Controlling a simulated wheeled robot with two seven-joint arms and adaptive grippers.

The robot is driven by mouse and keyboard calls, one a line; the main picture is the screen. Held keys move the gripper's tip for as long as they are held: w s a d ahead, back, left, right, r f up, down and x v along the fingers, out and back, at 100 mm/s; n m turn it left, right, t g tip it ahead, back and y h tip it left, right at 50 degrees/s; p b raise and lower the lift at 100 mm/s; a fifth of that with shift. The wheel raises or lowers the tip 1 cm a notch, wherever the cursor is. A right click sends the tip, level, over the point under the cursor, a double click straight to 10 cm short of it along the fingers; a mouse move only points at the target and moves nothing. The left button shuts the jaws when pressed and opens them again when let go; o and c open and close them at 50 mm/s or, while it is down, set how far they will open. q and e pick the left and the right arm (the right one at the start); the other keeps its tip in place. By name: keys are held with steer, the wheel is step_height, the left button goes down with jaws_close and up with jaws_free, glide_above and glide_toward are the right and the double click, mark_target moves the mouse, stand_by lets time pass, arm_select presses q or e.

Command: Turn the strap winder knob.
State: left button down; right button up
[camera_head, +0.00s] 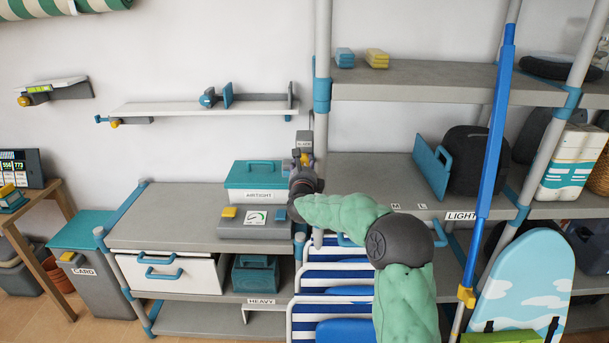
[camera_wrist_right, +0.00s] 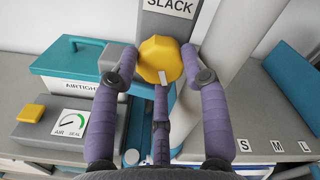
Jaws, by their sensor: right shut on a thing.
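The strap winder knob (camera_wrist_right: 159,57) is a yellow, many-sided knob on a grey post labelled SLACK, seen in the right wrist view. A small white mark shows at its lower edge. My right gripper (camera_wrist_right: 158,64) is shut on the knob, with a purple finger on its left and right sides and a third finger below. In the head view the right gripper (camera_head: 303,172) reaches the shelf post, and little of the knob shows beyond it. My left gripper is not in view.
A teal AIRTIGHT box (camera_head: 256,175) and a grey gauge unit with a yellow button (camera_head: 254,222) stand left of the right gripper. A grey shelf post (camera_head: 322,100) rises close by. Blue-striped folding chairs (camera_head: 330,275) stand below my right arm.

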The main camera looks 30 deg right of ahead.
steer(key=shift+a+r+m+b, duration=0.1)
steer(key=shift+r+m+b, duration=0.35)
steer(key=shift+b, duration=0.25)
steer(key=shift+r+b, duration=0.25)
steer(key=shift+b, duration=0.1)
steer(key=o, duration=1.1)
steer(key=shift+w, duration=0.1)
steer(key=shift+c, duration=0.2)
steer(key=shift+o, duration=0.3)
steer(key=shift+w+a, duration=0.1)
steer(key=shift+f, duration=0.15)
steer(key=shift+f, duration=0.35)
